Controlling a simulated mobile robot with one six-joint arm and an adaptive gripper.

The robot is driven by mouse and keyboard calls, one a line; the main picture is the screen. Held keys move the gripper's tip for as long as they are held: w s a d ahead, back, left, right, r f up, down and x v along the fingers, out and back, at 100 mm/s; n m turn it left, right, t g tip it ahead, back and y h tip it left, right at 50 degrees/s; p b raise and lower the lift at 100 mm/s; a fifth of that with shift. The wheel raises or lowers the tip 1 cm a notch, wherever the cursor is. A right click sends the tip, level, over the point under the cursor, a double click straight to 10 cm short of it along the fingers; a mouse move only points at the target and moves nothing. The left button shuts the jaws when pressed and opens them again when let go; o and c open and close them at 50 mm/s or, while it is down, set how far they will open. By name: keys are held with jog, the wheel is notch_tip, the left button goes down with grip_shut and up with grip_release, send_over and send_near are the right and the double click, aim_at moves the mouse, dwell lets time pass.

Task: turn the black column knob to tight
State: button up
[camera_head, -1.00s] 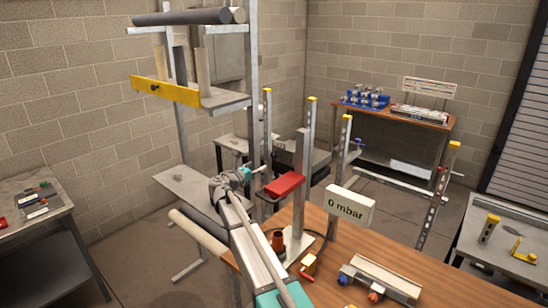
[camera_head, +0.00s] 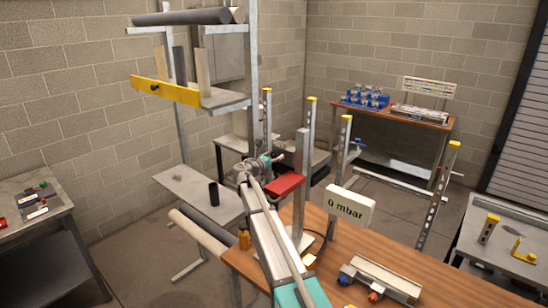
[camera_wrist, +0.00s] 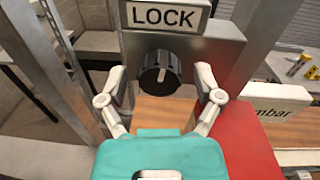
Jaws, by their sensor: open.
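The black column knob (camera_wrist: 158,73) is round and ribbed, with a light pointer line near its middle. It sits on a grey plate under a sign reading LOCK (camera_wrist: 166,17). My gripper (camera_wrist: 160,82) is open, with one finger to the left and one to the right of the knob. Both fingers appear apart from it. In the head view my gripper (camera_head: 264,163) is beside the upright grey column (camera_head: 302,165), at the left of a red block (camera_head: 286,186). The knob cannot be made out there.
A display reading 0 mbar (camera_head: 349,205) stands right of the column over the wooden bench (camera_head: 350,250). Several metal posts stand behind. A shelf frame with a yellow beam (camera_head: 165,90) is at upper left. The red block (camera_wrist: 252,145) is close to my gripper's right.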

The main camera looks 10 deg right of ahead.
jog(key=shift+c, duration=0.2)
jog(key=c, duration=1.1)
jog(key=shift+m, duration=0.4)
jog(key=m, duration=0.4)
jog(key=shift+m, duration=0.3)
jog(key=m, duration=0.4)
jog(key=shift+m+b, duration=0.3)
jog(key=shift+b, duration=0.05)
jog(key=m, duration=0.5)
jog(key=shift+f+m+h, duration=0.1)
jog(key=shift+m+h, duration=0.2)
jog(key=m, duration=0.5)
jog(key=shift+m, duration=0.4)
